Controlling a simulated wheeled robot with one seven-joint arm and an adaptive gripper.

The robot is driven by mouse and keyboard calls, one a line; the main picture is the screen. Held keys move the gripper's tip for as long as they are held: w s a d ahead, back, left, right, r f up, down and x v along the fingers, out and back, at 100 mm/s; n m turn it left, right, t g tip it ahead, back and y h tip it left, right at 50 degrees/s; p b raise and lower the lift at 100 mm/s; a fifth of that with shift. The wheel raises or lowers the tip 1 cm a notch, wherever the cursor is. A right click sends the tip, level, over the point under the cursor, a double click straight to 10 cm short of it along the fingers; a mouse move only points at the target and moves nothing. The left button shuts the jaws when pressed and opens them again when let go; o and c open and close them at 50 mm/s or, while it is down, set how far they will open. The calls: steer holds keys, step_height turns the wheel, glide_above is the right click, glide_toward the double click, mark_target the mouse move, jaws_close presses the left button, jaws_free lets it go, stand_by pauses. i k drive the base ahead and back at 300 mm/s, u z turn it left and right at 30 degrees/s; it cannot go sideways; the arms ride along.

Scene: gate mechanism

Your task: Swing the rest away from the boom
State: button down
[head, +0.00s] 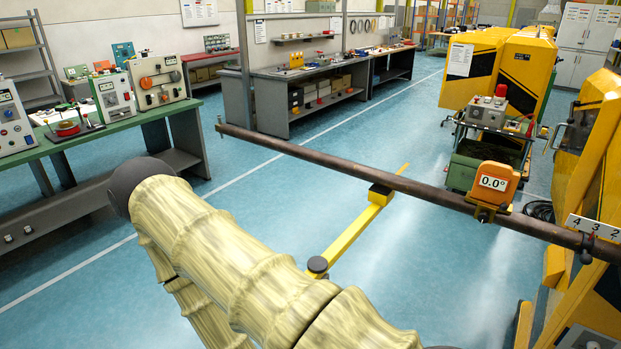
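The boom (330,164) is a long brown bar crossing the picture from the back left down to the yellow machine frame at right. An orange box reading "0.0°" (493,183) is clamped on it. The rest (352,234) is a yellow bar running from a dark round knob (317,265) up to a black-topped block (380,194) by the boom's near side. A thin yellow tip shows beyond the boom. I cannot tell whether the block touches the boom. My sleeved arm fills the lower left and middle and may hide part of the rest's near end. My gripper is not visible.
A yellow machine frame (590,130) with a numbered plate (592,228) stands at right. A cart with a control box (486,112) is behind the boom. A green-topped bench (95,130) with instruments is at left. The blue floor around the rest is clear.

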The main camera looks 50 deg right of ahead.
mark_target(380, 197)
steer(key=i, duration=2.35)
steer(key=z, duration=3.45)
steer(key=i, duration=0.95)
